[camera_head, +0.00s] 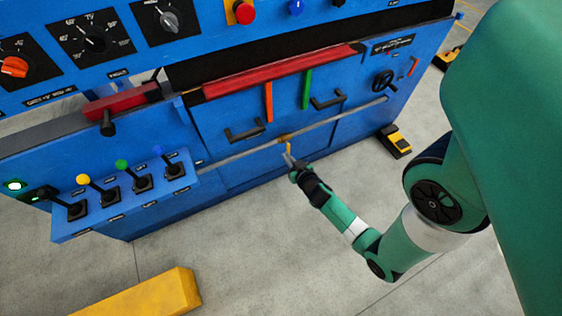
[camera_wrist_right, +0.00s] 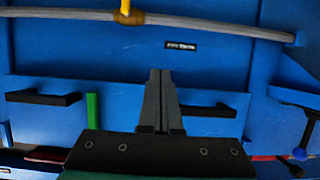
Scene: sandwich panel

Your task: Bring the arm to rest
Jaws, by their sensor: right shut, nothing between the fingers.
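My right gripper (camera_head: 289,160) is in front of the lower part of the blue panel (camera_head: 235,165), close to the grey horizontal pipe (camera_head: 345,116). In the right wrist view the gripper (camera_wrist_right: 160,75) has its two dark fingers together with nothing between them. In that view the pipe (camera_wrist_right: 215,29) crosses the top, with a brass fitting (camera_wrist_right: 128,17) and a yellow lever (camera_wrist_right: 125,5) on it. The fingers appear apart from the pipe. My left gripper is not in view.
Black handles (camera_head: 245,135) stick out from the panel, with an orange bar (camera_head: 269,102) and a green bar (camera_head: 307,88) above. A lever box (camera_head: 125,205) juts out at left. A yellow block (camera_head: 150,293) and a yellow-black pedal (camera_head: 396,141) are on the floor. Open floor lies in front.

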